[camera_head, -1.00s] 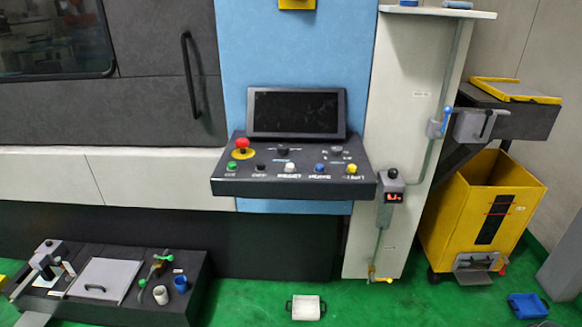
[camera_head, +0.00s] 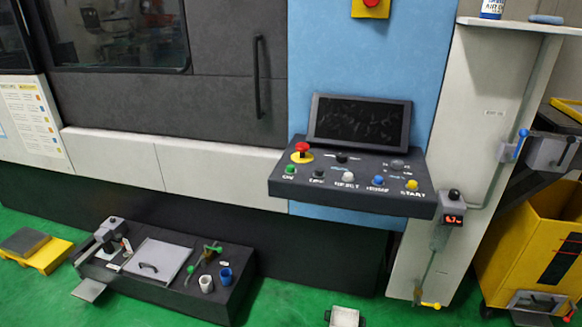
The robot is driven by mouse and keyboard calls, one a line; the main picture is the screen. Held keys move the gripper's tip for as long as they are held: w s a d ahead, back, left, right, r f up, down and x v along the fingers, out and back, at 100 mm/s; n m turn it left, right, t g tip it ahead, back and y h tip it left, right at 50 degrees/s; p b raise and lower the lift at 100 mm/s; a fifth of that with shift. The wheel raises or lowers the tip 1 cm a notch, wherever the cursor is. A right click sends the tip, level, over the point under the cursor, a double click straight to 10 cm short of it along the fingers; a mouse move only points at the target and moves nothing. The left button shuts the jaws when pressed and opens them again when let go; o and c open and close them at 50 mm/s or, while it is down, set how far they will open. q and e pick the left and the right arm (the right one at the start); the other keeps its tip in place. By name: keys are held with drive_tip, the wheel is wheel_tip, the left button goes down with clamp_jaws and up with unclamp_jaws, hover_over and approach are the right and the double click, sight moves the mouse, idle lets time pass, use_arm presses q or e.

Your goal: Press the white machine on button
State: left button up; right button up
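The black control panel (camera_head: 352,203) juts out from the blue front of the machine, below a dark screen (camera_head: 360,121). Its front row has a green button (camera_head: 291,169) labelled ON, a black one (camera_head: 318,173) that seems to read OFF, a white one (camera_head: 348,178) labelled RESET, a blue one (camera_head: 378,180) labelled HOME and a yellow one (camera_head: 412,184) labelled START. The button labelled ON is green, not white. A red mushroom button (camera_head: 302,147) on a yellow base sits behind the green one. Neither of my grippers is in view.
A low black bench (camera_head: 190,298) with a grey plate and cups stands on the green floor at lower left. A white column (camera_head: 470,130) with a small red display (camera_head: 453,221) stands right of the panel. A yellow bin (camera_head: 520,245) is at far right. Space before the panel looks clear.

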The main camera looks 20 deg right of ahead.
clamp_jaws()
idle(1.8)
